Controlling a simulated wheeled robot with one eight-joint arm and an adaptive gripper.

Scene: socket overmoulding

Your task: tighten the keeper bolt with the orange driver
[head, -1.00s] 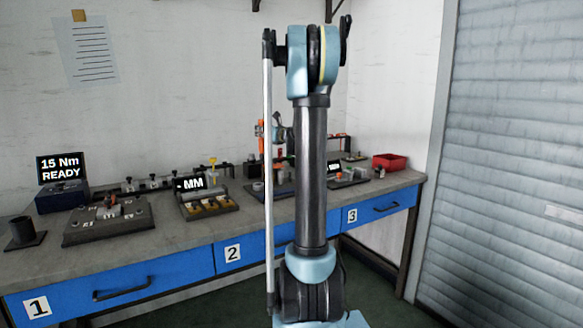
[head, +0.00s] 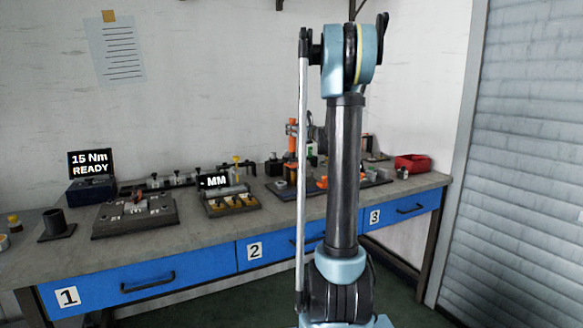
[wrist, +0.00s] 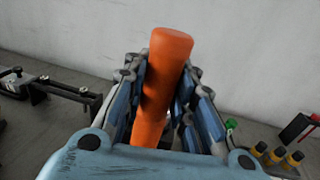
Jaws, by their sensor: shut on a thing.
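The orange driver (wrist: 165,75) stands between the fingers of my gripper (wrist: 162,85) in the wrist view. Its thick, round orange handle leans slightly to the right, and my gripper is shut on it. The driver's lower end is hidden behind the gripper body. In the head view, an orange upright piece (head: 292,127) shows just left of my arm, above the bench; most of my gripper is hidden behind the arm there. I cannot make out the keeper bolt in either view. A grey fixture block (head: 133,216) lies on the bench above drawer 1.
A display reading 15 Nm READY (head: 91,163) stands at the left, with a dark cup (head: 56,222) in front. An MM display (head: 215,181) stands over a tray fixture (head: 232,205). A red bin (head: 412,164) sits at the right. A bench rail (wrist: 50,85) shows in the wrist view.

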